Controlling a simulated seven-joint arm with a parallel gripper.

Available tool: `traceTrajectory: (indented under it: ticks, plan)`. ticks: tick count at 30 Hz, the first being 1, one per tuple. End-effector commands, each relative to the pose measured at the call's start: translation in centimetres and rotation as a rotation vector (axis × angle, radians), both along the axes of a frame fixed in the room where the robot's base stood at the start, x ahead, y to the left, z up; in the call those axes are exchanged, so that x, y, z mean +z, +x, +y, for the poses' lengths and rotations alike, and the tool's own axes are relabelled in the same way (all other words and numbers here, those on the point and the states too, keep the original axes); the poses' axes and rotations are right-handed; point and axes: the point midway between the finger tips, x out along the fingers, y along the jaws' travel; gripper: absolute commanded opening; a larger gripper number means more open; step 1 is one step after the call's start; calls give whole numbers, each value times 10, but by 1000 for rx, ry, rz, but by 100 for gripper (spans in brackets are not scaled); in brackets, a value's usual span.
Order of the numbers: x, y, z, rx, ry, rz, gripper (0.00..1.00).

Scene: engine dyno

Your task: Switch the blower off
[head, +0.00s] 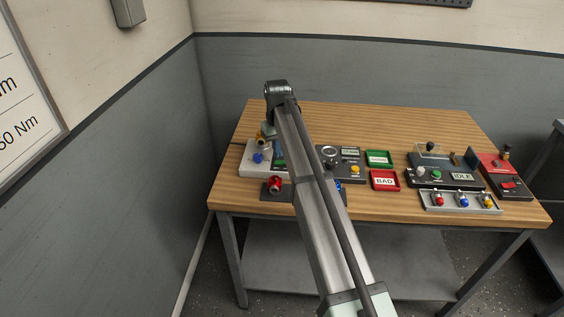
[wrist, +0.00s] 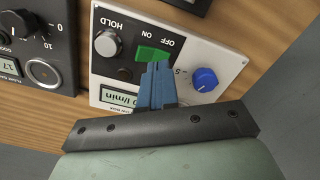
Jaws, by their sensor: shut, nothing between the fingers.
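The blower is likely the white-faced panel (wrist: 222,65) in the wrist view. It carries a green rocker switch (wrist: 153,53) beside ON and OFF lettering, a blue knob (wrist: 205,79), a grey HOLD button (wrist: 108,43) and an l/min display (wrist: 119,96). My gripper (wrist: 157,66) is shut and empty, with its blue fingertips at the near edge of the green switch. I cannot tell whether they touch it or which side is pressed. In the head view the white panel (head: 250,169) is at the table's left, partly hidden by my arm. My fingertips are not clear there.
A dark panel with a black dial (wrist: 22,24) is left of the white panel. On the wooden table (head: 380,115) stand green (head: 379,158) and red BAD (head: 384,180) trays, an IDLE console (head: 423,183) and a red-and-black switch box (head: 507,178). The back of the table is clear.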

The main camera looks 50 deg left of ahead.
Motion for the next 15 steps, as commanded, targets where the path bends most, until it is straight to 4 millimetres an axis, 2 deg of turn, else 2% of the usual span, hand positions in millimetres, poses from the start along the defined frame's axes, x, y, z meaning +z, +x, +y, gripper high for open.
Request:
traceTrajectory:
  ticks: [15]
  plan:
    - [34,0,0,0,1,0,0]
